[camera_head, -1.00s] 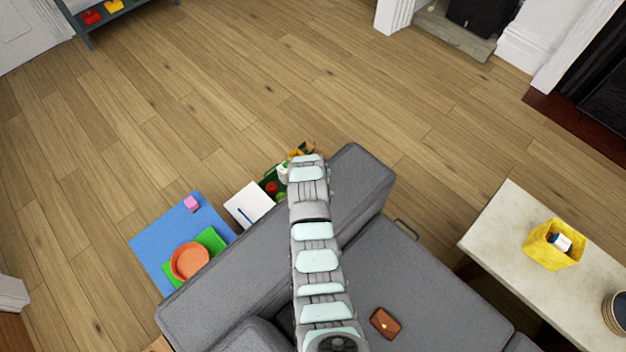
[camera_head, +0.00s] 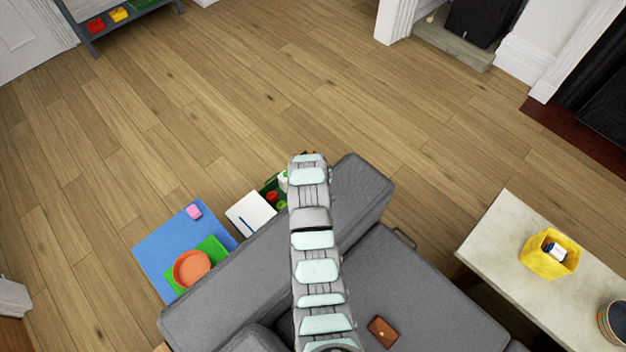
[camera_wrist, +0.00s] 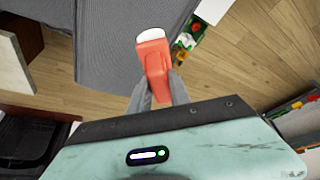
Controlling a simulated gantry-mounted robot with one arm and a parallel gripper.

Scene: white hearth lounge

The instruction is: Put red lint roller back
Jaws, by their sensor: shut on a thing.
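The red lint roller (camera_wrist: 155,62) is in my gripper (camera_wrist: 160,92) in the wrist view. Its red handle is between the two grey fingers, and its white roller end points away from my gripper. My gripper is shut on the handle and holds it above the wooden floor near the grey sofa (camera_wrist: 125,45). In the head view my own arm hides the gripper and the lint roller.
The grey sofa (camera_head: 270,262) bears a brown wallet (camera_head: 382,331). A yellow bin (camera_head: 535,264) stands on the pale table (camera_head: 488,235) at right. A blue mat (camera_head: 158,243) with an orange bowl (camera_head: 191,268) lies at left. A shelf (camera_head: 88,32) stands back left; the floor between is clear.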

